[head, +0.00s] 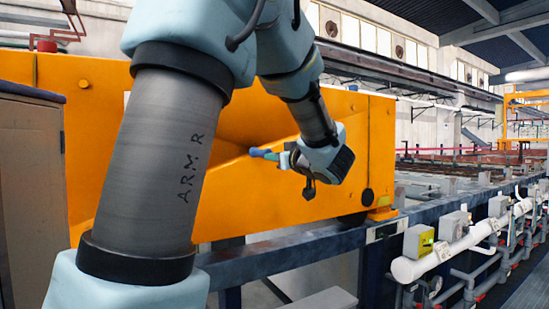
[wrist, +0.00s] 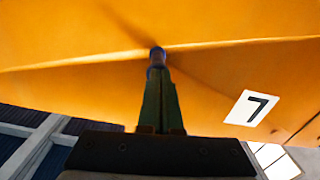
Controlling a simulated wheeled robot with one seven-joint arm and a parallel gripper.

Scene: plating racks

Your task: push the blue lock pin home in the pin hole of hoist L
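My gripper (head: 281,158) is at the end of my arm, in front of the orange hoist body (head: 345,120) in the head view. Its fingers point left, and the blue lock pin (head: 262,153) sticks out from their tips. In the wrist view my gripper (wrist: 160,82) shows two narrow green fingers close together, shut on the pin. The blue lock pin (wrist: 157,54) shows there as a small round end in front of the orange hoist body (wrist: 85,50). The pin hole is not visible in either view. I cannot tell whether the pin touches the hoist.
A white plate marked 7 (wrist: 251,108) is on the orange body, right of the fingers. In the head view a steel rail (head: 290,247) runs below the hoist. White pipes and boxes (head: 440,250) stand at the right. A brown cabinet (head: 32,200) is at the left.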

